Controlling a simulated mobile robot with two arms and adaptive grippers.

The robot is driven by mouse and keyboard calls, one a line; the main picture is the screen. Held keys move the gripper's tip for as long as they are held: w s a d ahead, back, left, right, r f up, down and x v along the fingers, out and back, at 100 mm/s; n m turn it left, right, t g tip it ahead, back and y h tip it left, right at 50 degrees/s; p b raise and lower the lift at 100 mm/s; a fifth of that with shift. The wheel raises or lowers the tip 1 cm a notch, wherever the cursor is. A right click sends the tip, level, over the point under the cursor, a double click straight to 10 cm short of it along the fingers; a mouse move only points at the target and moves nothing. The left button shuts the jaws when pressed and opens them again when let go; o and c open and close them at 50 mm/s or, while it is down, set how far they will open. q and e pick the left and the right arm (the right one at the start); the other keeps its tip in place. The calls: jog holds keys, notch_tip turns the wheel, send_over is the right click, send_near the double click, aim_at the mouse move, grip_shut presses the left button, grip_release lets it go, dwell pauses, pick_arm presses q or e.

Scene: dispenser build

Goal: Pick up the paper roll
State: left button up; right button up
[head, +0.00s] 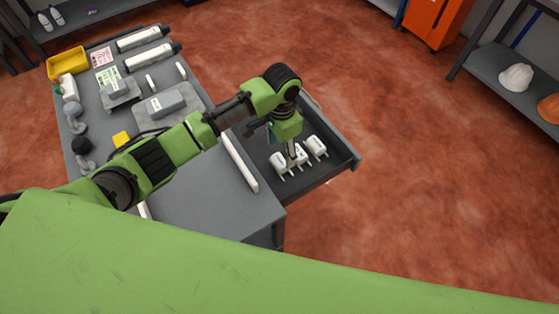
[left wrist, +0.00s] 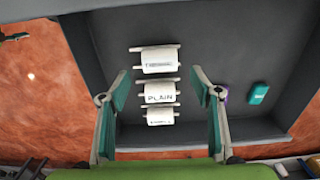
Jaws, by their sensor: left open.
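Several white paper rolls lie in an open grey drawer (head: 340,167); three show in the left wrist view: a top roll (left wrist: 158,60), a middle roll marked PLAIN (left wrist: 159,94) and a lower roll (left wrist: 160,117). In the head view a right roll (head: 317,147) and a left roll (head: 278,163) flank the middle one, partly hidden by my gripper. My left gripper (head: 292,150) points down over the middle roll. In the left wrist view its fingers (left wrist: 160,90) are spread on either side of the rolls, with nothing held. My right gripper is not in view.
A teal block (left wrist: 258,93) and a partly hidden purple item (left wrist: 224,97) lie in the drawer. The grey workbench (head: 205,205) carries a yellow bin (head: 67,64), a grey device (head: 167,103) and long white rolls. Drawer walls surround the rolls.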

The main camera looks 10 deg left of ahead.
aim_at(280, 160)
pick_arm(q)
notch_tip(280, 160, down, 2)
jog(key=shift+s+a+f+p, duration=0.1)
jog(key=shift+s+p, duration=0.05)
jog(key=shift+p, duration=0.25)
notch_tip(280, 160, down, 3)
jog(key=shift+f+p, duration=0.15)
jog(key=shift+p, duration=0.2)
jog(key=shift+a+f, duration=0.1)
jog(key=shift+f, duration=0.15)
jog(key=c, duration=1.2)
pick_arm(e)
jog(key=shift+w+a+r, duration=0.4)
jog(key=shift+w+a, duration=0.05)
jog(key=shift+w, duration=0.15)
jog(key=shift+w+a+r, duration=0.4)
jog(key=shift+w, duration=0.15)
